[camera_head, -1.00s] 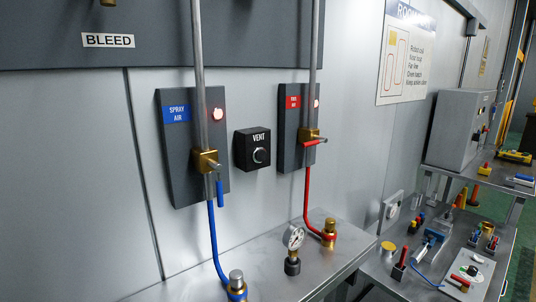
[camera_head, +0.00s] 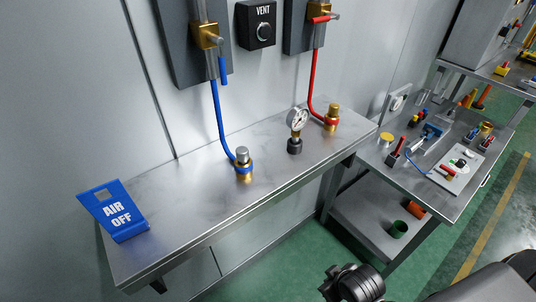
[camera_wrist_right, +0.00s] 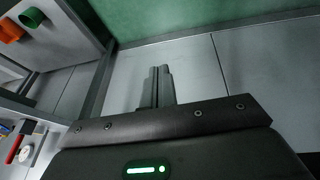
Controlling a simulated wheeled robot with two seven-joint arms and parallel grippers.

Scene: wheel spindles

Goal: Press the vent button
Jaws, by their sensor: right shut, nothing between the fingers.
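The black VENT box (camera_head: 245,33) is on the grey wall between two valve panels, near the top of the head view. Its round button (camera_head: 263,31) faces out below the white VENT label. In the right wrist view my right gripper (camera_wrist_right: 157,72) is shut and empty, its two dark fingers together, apart from the box. In the head view a dark part of my right arm shows at the bottom right, well below and away from the button. The button is not in the wrist view. My left gripper is in neither view.
A steel shelf (camera_head: 190,200) runs below the box. It carries a blue AIR OFF sign (camera_head: 118,215), a pressure gauge (camera_head: 297,119) and brass fittings with blue (camera_head: 219,120) and red (camera_head: 312,90) hoses. A cluttered workbench (camera_head: 420,195) stands at right.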

